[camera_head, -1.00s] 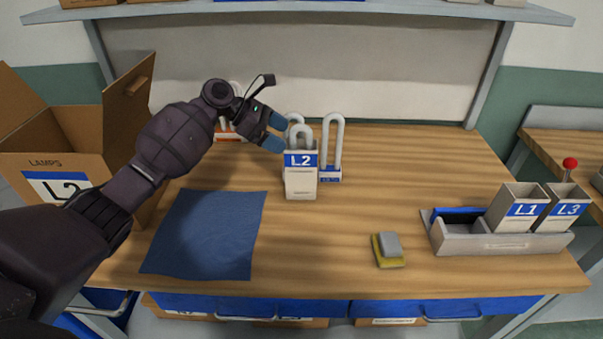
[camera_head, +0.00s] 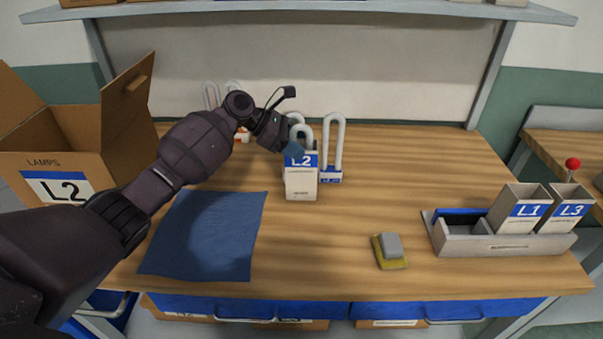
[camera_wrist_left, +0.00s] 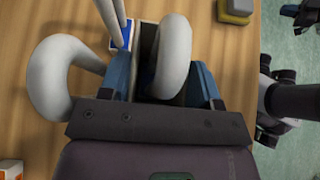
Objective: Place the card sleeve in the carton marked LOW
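A white card sleeve with a blue L2 label (camera_head: 301,184) stands upright on the bench with a white U-shaped lamp tube (camera_head: 304,131) rising from its top. My left gripper (camera_head: 293,149) is at the sleeve's top. In the left wrist view its blue fingers (camera_wrist_left: 162,82) lie on either side of the sleeve's mouth and the tube; whether they press on the sleeve I cannot tell. An open brown carton (camera_head: 115,110) at the left reads LAMPS and L2. I see no LOW marking.
More U-shaped tubes stand close behind the sleeve, one in a blue-labelled base (camera_head: 331,177). A blue cloth (camera_head: 205,235) lies at front left. A sponge block (camera_head: 390,251) and a tray (camera_head: 505,243) holding L1 and L3 sleeves are at right.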

